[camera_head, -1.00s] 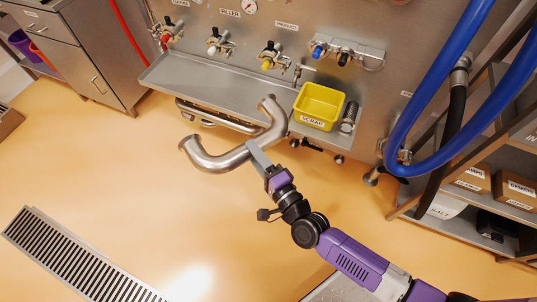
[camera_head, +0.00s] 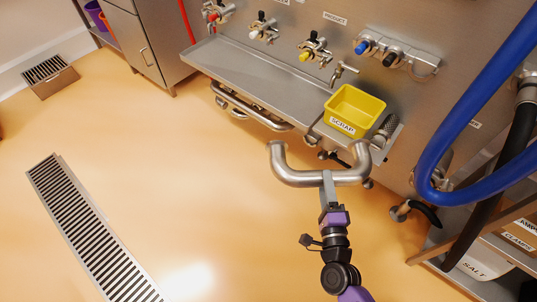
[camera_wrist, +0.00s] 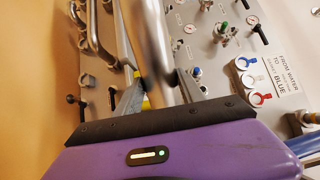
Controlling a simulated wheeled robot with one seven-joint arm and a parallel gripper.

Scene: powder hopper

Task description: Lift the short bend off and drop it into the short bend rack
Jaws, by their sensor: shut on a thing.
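A U-shaped steel pipe bend (camera_head: 300,179) is in my gripper (camera_head: 327,180), which is shut on its middle stretch. The bend is held in front of the panel's steel tray, with both open ends pointing towards the panel. In the wrist view the bend (camera_wrist: 150,40) is a blurred steel tube rising between the fingers of my gripper (camera_wrist: 160,92). No rack labelled for short bends can be read in these frames. A steel rail holder (camera_head: 250,108) hangs under the tray's front edge, left of the bend; I cannot tell whether it is the rack.
A yellow SCRAP bin (camera_head: 354,108) sits on the tray (camera_head: 240,75), just beyond the bend's right end. Valves line the panel above. Blue hoses (camera_head: 455,120) and shelving (camera_head: 500,255) stand at the right. The floor left of the bend is clear around a drain grate (camera_head: 90,228).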

